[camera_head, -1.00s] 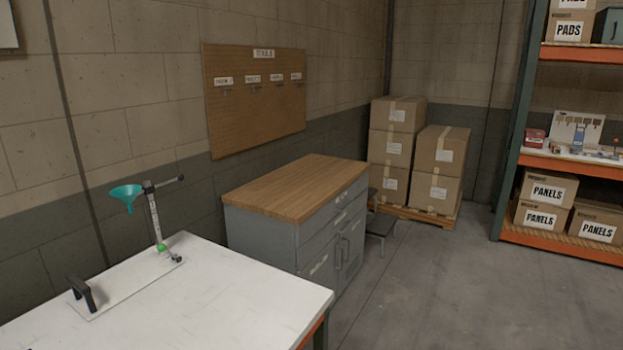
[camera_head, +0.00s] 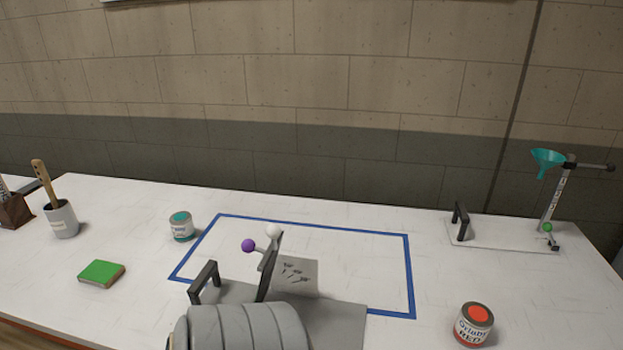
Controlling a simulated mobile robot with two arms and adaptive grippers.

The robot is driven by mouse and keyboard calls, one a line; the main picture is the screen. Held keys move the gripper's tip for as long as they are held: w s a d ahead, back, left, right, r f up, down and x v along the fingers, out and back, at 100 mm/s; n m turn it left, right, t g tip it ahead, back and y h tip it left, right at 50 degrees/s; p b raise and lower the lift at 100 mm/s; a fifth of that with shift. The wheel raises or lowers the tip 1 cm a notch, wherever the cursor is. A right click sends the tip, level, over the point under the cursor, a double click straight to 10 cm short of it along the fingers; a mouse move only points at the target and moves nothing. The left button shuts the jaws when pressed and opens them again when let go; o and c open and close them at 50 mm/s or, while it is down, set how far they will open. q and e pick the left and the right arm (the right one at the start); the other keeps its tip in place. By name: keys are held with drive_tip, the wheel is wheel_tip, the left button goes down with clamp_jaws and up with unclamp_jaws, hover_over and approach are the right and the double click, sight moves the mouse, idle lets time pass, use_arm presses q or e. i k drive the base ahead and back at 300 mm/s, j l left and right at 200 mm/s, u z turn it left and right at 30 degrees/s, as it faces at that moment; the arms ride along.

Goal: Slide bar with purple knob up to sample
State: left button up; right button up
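A purple knob (camera_head: 249,246) shows near the middle of the table in the head view, on a short thin stem beside a dark upright bar (camera_head: 269,269). A white knob (camera_head: 274,231) is just up and right of it. A light panel with small dark marks (camera_head: 297,276) stands right of the bar. These parts stand on a grey base plate (camera_head: 335,322) with a black handle (camera_head: 204,280) at its left. A grey ribbed part, probably my arm, covers the plate's near left part. Neither gripper is in view. I cannot make out a sample.
A blue outline (camera_head: 411,275) on the white table (camera_head: 370,211) surrounds part of the plate. A teal can (camera_head: 182,227), green block (camera_head: 101,273) and brush cup (camera_head: 61,219) are left. A red-topped can (camera_head: 474,324) and a funnel stand (camera_head: 555,205) with a black handle are right.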

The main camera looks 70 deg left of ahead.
sight(247, 247)
drive_tip(key=k+j+u, duration=0.15)
drive_tip(key=u, duration=0.2)
drive_tip(key=k+j+u, duration=0.35)
drive_tip(key=u, duration=1.3)
